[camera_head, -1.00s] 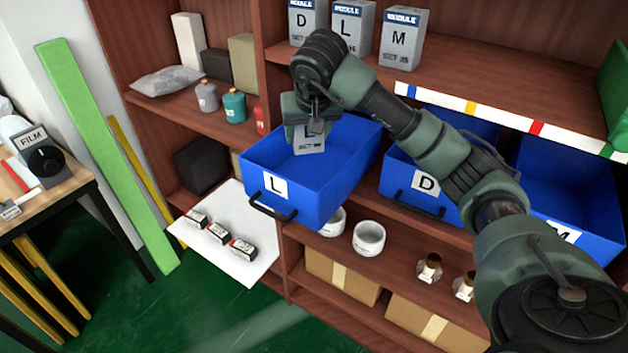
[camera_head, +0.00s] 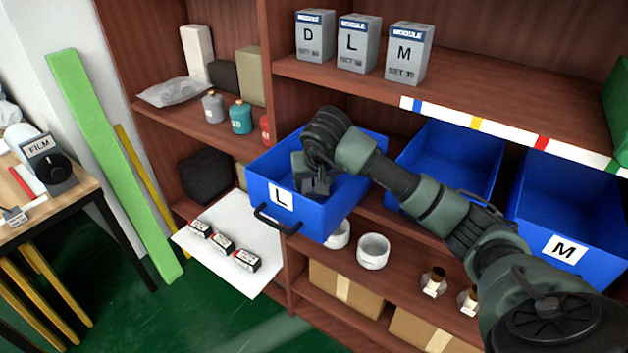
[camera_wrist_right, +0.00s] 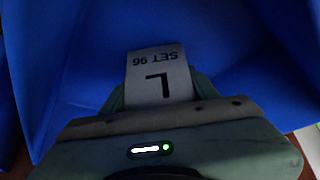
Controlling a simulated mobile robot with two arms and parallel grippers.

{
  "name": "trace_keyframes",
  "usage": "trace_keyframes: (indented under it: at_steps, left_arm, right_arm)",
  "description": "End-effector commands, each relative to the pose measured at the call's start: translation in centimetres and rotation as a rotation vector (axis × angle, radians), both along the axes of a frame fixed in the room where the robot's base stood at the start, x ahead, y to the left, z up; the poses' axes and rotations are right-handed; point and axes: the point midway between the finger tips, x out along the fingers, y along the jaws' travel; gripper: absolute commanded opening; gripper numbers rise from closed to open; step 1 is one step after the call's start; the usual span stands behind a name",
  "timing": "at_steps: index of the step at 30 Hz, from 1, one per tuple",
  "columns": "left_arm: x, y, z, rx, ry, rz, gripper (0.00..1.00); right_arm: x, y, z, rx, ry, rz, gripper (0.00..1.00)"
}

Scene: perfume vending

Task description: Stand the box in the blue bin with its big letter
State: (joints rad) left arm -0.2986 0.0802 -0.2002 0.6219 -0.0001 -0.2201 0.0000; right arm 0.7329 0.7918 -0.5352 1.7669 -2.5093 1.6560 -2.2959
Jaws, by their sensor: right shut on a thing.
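My right gripper (camera_head: 316,188) is lowered inside the blue bin marked L (camera_head: 318,217), which is pulled out from the shelf. In the right wrist view it is shut on a grey box (camera_wrist_right: 157,75) with a big L and "SET 96", seen upside down there. The bin's blue walls (camera_wrist_right: 225,45) surround the box. In the head view the box is mostly hidden by the gripper. I cannot tell whether it touches the bin floor. My left gripper is not in view.
Boxes D (camera_head: 314,36), L (camera_head: 358,43) and M (camera_head: 408,53) stand on the upper shelf. The bin marked M (camera_head: 566,250) and another blue bin (camera_head: 450,160) sit to the right. A white board (camera_head: 225,265) with several small boxes is below left.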

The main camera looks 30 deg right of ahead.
Motion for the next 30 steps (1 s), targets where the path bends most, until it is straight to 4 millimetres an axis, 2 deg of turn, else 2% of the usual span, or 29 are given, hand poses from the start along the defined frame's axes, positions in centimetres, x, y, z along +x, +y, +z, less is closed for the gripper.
trace_keyframes:
  at_steps: [4, 5, 7, 16, 20, 23, 30]
  left_arm:
    - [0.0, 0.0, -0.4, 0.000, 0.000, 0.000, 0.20]
    - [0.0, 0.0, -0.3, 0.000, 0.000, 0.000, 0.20]
    - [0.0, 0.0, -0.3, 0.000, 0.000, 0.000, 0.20]
    - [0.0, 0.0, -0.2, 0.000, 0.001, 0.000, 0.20]
    - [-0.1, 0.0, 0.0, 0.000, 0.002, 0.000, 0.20]
    - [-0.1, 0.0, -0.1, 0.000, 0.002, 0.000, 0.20]
    - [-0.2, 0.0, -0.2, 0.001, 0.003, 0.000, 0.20]
  right_arm:
    - [0.0, 0.0, -0.4, 0.000, -0.001, 0.000, 0.08]
    - [0.0, 0.0, -0.4, 0.000, 0.001, 0.000, 0.62]
    - [0.0, 0.0, -0.4, 0.000, 0.001, 0.000, 0.81]
    - [0.0, 0.0, -0.3, 0.000, 0.001, 0.000, 0.81]
    - [-0.1, 0.1, 0.5, 0.000, -0.002, 0.001, 0.81]
    - [-0.8, 0.3, 1.9, -0.002, -0.005, 0.002, 0.81]
    - [-3.2, 1.4, 6.5, -0.002, -0.006, 0.001, 0.81]
